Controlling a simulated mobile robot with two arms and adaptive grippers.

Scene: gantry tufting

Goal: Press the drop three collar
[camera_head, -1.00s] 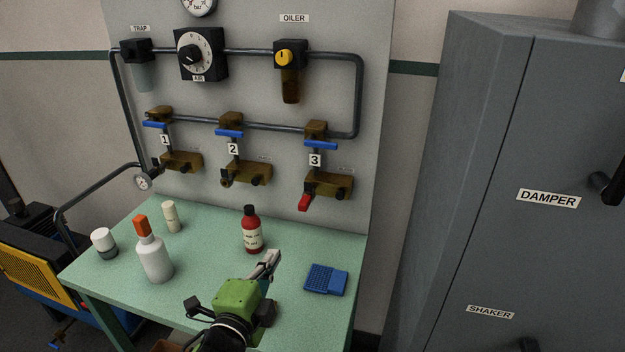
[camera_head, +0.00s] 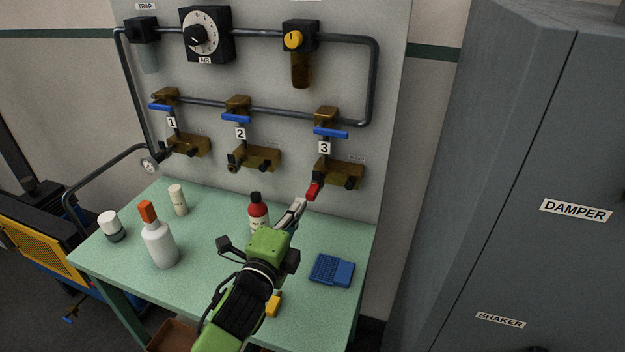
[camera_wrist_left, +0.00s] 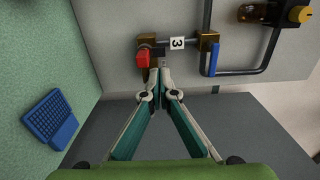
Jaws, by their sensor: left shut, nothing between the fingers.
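Drop three is a brass block (camera_head: 340,173) on the panel, under the label 3 (camera_head: 324,148), with a blue-handled valve (camera_head: 330,132) above. A red fitting (camera_head: 314,190), perhaps the collar, sits at its lower left end. It also shows in the left wrist view (camera_wrist_left: 142,58), close to the fingertips. My left gripper (camera_head: 301,204) is shut and empty, its tips pointing up toward the red fitting. In the wrist view the fingertips (camera_wrist_left: 161,70) meet just below and right of it; I cannot tell whether they touch. My right gripper is not in view.
The green table (camera_head: 205,235) holds a red bottle (camera_head: 258,212), a white bottle with orange cap (camera_head: 160,244), a cream cylinder (camera_head: 178,200), a white-topped jar (camera_head: 111,226) and a blue tray (camera_head: 331,270). A grey cabinet (camera_head: 500,170) stands at the right.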

